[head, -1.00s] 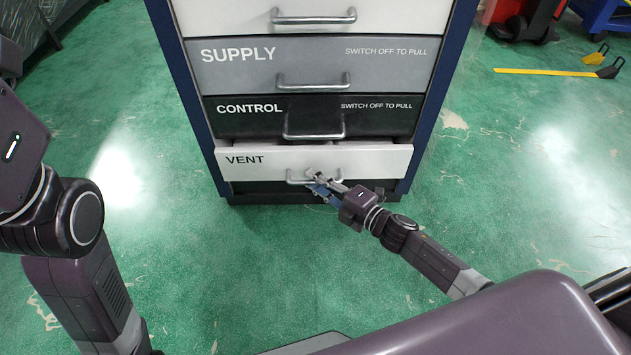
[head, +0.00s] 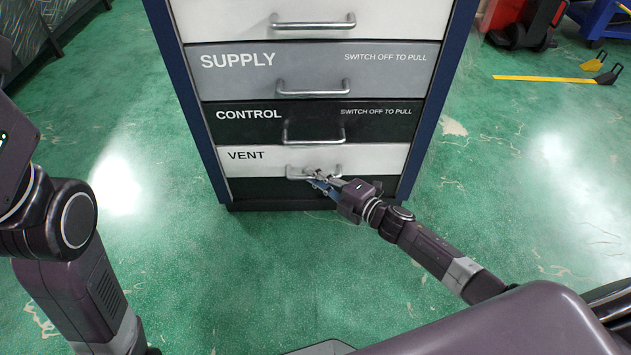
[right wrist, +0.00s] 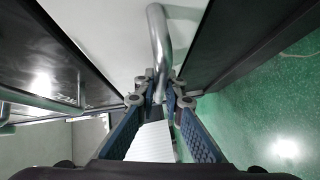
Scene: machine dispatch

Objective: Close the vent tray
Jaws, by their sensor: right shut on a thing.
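The white vent tray (head: 375,158) is the lowest labelled drawer of the cabinet. Its front now sits about level with the drawer fronts above it, with no clear gap showing. Its silver bar handle (head: 296,171) is on the front. My right gripper (head: 316,176) is at the handle, and its fingers are closed around the bar. In the right wrist view the handle (right wrist: 158,35) runs down between the two fingertips (right wrist: 162,88). My left gripper is not visible; only my left arm shows at the left edge.
The dark control drawer (head: 375,122) and grey supply drawer (head: 390,78) are above, flush. A dark base panel (head: 260,188) lies below. A red cart (head: 515,20) and yellow floor strip (head: 545,78) are far right.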

